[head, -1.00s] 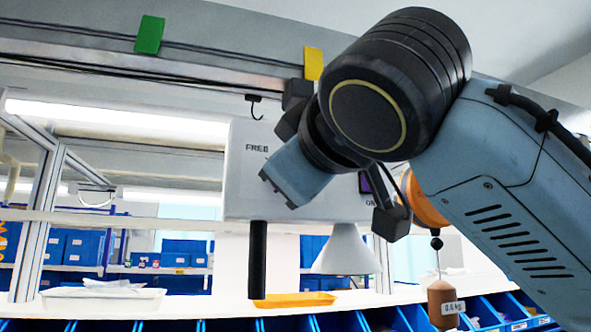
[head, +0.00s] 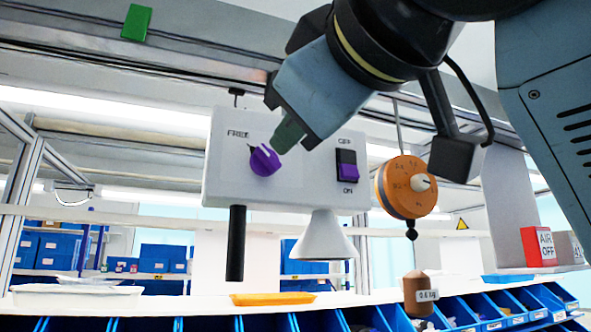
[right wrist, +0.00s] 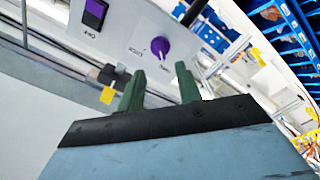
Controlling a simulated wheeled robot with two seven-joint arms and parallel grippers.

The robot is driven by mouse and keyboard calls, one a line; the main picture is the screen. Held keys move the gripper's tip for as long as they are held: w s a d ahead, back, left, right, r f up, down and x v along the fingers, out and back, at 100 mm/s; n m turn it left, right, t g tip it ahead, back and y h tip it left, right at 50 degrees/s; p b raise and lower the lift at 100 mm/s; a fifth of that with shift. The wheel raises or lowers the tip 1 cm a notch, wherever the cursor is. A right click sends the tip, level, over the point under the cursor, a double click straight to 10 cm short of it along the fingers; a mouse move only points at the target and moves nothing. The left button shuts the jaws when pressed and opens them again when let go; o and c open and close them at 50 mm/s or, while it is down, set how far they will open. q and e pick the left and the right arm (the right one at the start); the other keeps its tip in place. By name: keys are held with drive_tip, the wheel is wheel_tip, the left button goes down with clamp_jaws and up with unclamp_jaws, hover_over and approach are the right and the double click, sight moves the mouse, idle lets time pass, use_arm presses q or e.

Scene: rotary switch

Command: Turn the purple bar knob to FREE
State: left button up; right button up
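The purple bar knob (head: 265,159) sits on the front of a light grey box, below and right of the word FREE (head: 238,133). A small dark pointer shows at its upper left; the exact setting is hard to tell. The knob also shows in the right wrist view (right wrist: 160,47), beyond the fingers. My right gripper (head: 288,133) is just up and right of the knob in the head view. In the right wrist view its two green fingers (right wrist: 161,85) stand apart with nothing between them, short of the knob. My left gripper is not in view.
The same box (head: 310,190) carries a purple ON/OFF rocker switch (head: 346,165), with a black rod (head: 235,243) and white cone (head: 323,238) below. Blue bins (head: 505,300) line the bottom.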

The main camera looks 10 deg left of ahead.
drive_tip(key=v, duration=0.4)
drive_tip(key=shift+b, duration=0.4)
